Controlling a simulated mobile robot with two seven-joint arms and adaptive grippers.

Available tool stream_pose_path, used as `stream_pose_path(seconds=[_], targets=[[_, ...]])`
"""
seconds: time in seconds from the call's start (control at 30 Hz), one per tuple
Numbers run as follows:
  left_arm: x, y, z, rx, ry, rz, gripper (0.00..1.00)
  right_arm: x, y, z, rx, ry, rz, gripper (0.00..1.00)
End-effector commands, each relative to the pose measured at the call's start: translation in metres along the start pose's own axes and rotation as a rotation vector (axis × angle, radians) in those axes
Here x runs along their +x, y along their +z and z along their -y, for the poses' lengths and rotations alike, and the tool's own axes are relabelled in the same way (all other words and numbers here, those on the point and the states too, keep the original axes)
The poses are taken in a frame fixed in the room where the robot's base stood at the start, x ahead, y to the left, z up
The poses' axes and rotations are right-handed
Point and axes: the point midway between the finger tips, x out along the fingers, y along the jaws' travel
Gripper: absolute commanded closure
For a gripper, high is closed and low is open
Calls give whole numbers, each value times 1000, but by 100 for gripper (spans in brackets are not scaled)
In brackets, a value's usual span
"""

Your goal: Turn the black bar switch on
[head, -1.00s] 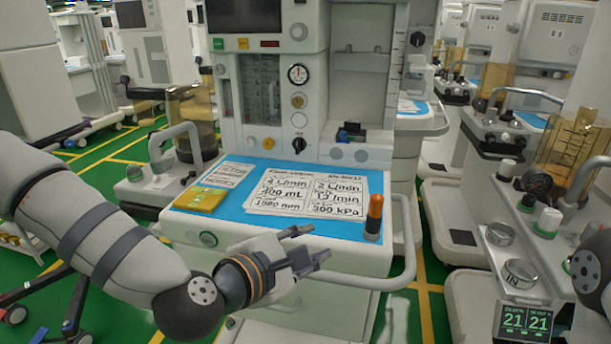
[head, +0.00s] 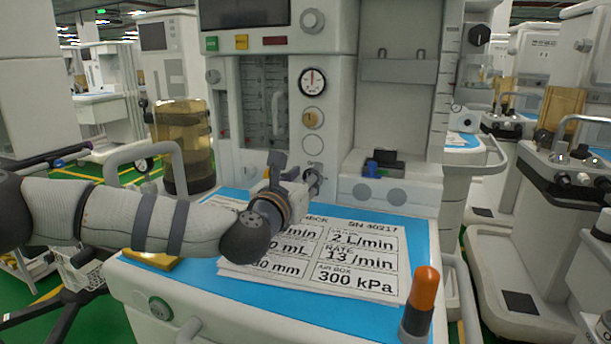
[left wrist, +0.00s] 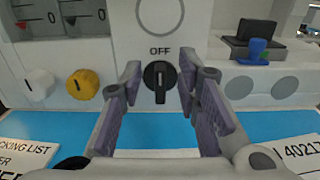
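The black bar switch (left wrist: 160,82) is on the front of the cart, under the word OFF, in the left wrist view. Its bar stands upright. My left gripper (left wrist: 158,88) is open, with one finger on each side of the switch. I cannot tell whether either finger touches it. In the head view my left gripper (head: 290,172) is at the cart's front panel above the blue work surface and hides the switch. My right gripper is not in view.
A white knob (left wrist: 38,84) and a yellow knob (left wrist: 83,84) sit left of the switch. Printed sheets (head: 345,255) lie on the blue top (head: 200,275). An orange-topped cylinder (head: 422,290) stands at the front right corner. A dark block and blue piece (head: 378,165) sit on a ledge to the right.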

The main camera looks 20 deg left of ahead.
Motion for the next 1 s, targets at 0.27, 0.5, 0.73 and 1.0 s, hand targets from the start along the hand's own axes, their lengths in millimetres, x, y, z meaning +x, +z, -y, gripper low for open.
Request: stream_pose_path(seconds=[0.27, 0.5, 0.73, 1.0], targets=[[7, -1, 0, 1, -1, -2, 70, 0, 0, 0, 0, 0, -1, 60], [7, -1, 0, 1, 0, -1, 100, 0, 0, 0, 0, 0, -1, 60], [7, 0, 0, 6, 0, -1, 100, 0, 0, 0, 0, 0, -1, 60], [7, 1, 2, 99, 0, 0, 100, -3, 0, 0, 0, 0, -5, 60]])
